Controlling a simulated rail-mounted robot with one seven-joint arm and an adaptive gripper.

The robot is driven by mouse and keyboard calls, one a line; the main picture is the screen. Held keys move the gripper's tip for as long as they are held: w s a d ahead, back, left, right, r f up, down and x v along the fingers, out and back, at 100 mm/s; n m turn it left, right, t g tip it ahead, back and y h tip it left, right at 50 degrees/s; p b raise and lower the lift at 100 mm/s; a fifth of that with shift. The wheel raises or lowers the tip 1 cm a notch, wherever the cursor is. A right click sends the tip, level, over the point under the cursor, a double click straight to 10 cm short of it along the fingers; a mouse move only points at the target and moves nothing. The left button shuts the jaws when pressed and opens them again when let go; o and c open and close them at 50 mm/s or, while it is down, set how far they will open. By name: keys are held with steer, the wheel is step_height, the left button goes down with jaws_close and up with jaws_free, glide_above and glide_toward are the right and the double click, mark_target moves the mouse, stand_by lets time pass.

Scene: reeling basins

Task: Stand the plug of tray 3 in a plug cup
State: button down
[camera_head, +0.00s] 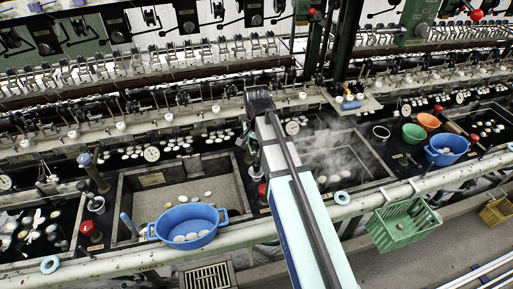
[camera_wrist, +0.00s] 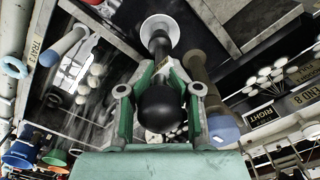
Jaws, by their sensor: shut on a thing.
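In the wrist view my gripper (camera_wrist: 162,100) has its green and grey fingers closed around a black plug with a round knob (camera_wrist: 162,108). The plug's dark shaft runs away from me toward a white round rim (camera_wrist: 176,22); I cannot tell whether this rim is part of the plug or a cup behind it. A sign reading TRAY 3 (camera_wrist: 45,56) is at the upper left.
In the head view a blue bowl (camera_head: 190,214) with cocoons sits at the left basin's front. Green (camera_head: 413,132), orange (camera_head: 429,121) and blue (camera_head: 460,148) bowls stand at right. A green crate (camera_head: 404,226) hangs on the front rail. A brown handle (camera_wrist: 200,75) is close beside the gripper.

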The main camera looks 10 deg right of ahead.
mark_target(257, 163)
steer(key=shift+f+b, duration=0.7)
steer(key=shift+f, duration=1.2)
steer(key=c, duration=0.7)
jaws_free()
step_height(257, 163, up, 12)
steer(key=shift+r, duration=0.1)
